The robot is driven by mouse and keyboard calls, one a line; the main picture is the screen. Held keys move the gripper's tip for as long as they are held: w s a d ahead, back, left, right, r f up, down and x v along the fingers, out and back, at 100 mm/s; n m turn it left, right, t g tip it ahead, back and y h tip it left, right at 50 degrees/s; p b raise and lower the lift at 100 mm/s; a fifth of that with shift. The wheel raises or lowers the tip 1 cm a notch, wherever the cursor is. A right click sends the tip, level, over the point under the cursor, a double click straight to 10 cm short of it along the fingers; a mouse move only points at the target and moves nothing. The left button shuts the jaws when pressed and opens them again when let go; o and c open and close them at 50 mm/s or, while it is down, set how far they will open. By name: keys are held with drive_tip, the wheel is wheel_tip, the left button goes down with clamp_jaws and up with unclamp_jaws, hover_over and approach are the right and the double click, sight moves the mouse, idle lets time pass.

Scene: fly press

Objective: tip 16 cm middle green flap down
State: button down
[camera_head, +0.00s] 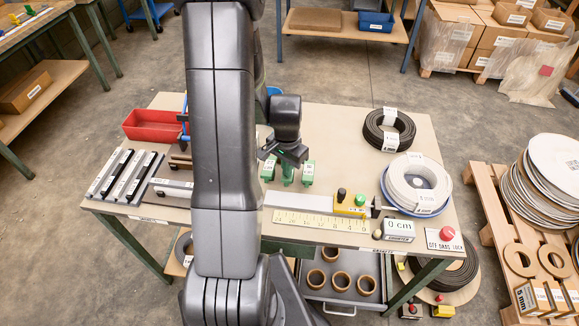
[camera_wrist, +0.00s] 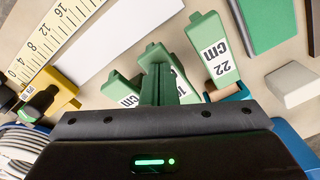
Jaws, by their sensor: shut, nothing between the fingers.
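Three green flaps stand in a row on the bench. In the wrist view the right flap (camera_wrist: 212,50) carries a "22 cm" label and the left flap (camera_wrist: 118,90) a partly hidden "cm" label. The middle flap (camera_wrist: 155,52) lies between them; its label, starting with "1", is mostly covered by my fingers. In the head view the outer flaps (camera_head: 268,168) (camera_head: 308,172) show on either side of my gripper (camera_head: 287,177). My gripper (camera_wrist: 160,72) is shut and empty, its green fingers in front of the middle flap. I cannot tell whether they touch it.
A yellow ruler scale (camera_head: 318,220) and a "0 cm" display (camera_head: 400,230) are at the bench front. Black (camera_head: 389,130) and white (camera_head: 417,185) coils lie right. Bars (camera_head: 125,176) and a red bin (camera_head: 152,125) are left.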

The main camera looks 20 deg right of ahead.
drive_tip(key=shift+f, duration=0.25)
drive_tip(key=shift+r, duration=0.1)
drive_tip(key=shift+r+p, duration=2.2)
drive_tip(key=shift+r, duration=1.25)
drive_tip(key=shift+f, duration=0.15)
wheel_tip(320, 180, down, 7)
drive_tip(key=b, duration=0.5)
drive_tip(key=shift+r, duration=0.2)
